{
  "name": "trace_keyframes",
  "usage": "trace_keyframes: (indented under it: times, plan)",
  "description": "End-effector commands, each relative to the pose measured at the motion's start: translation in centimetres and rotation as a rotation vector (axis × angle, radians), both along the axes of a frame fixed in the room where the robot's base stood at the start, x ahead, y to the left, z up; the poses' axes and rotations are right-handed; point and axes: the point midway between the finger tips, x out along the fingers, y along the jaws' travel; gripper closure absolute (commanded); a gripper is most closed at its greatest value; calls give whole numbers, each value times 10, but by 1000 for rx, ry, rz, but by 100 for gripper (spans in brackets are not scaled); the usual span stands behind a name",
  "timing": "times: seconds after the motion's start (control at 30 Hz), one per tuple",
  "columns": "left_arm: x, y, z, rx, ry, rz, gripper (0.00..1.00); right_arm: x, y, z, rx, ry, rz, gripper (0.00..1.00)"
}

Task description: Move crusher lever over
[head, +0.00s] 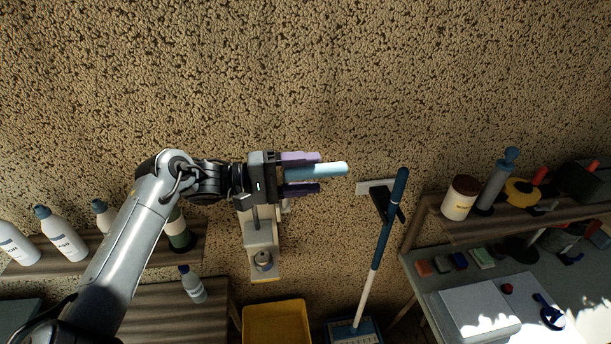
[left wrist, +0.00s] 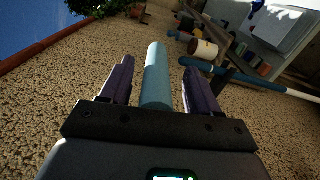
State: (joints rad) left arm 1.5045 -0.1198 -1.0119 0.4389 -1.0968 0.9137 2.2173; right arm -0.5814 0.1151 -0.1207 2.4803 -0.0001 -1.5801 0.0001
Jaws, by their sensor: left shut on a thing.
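The crusher (head: 260,238) is a pale grey wall-mounted device, partly hidden behind my left gripper (head: 319,172). Its lever has a light blue cylindrical handle (head: 335,169), lying roughly level and pointing right in the head view. My left gripper is shut on this handle, with one purple finger on each side and the handle end sticking out past the fingertips. The handle (left wrist: 156,75) also shows between the fingers in the left wrist view. The lever's joint to the crusher is hidden behind the gripper. My right gripper is not in view.
A yellow bin (head: 276,322) stands below the crusher. To the right, a blue-and-white pole (head: 384,235) hangs from a wall holder. Shelves with bottles (head: 70,236) are at left; a shelf with a white jar (head: 460,198) is at right. The wall above is clear.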

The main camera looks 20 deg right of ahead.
Motion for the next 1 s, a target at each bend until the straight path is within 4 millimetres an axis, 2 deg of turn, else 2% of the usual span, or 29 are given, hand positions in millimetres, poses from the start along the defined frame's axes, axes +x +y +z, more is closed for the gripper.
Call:
trace_keyframes:
  times: [0.03, 0.27, 0.63, 0.8, 1.0]
  plan:
    - [7, 5, 2, -5, -14, 19, 45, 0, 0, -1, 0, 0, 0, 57]
    - [11, 29, 1, -7, -13, 20, 45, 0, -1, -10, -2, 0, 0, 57]
    - [20, 88, -1, -3, -7, 15, 45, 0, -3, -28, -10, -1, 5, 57]
    - [20, 102, -2, 0, -1, 8, 45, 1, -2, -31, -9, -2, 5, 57]
    - [19, 107, -2, 1, 3, 2, 45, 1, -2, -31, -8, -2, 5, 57]
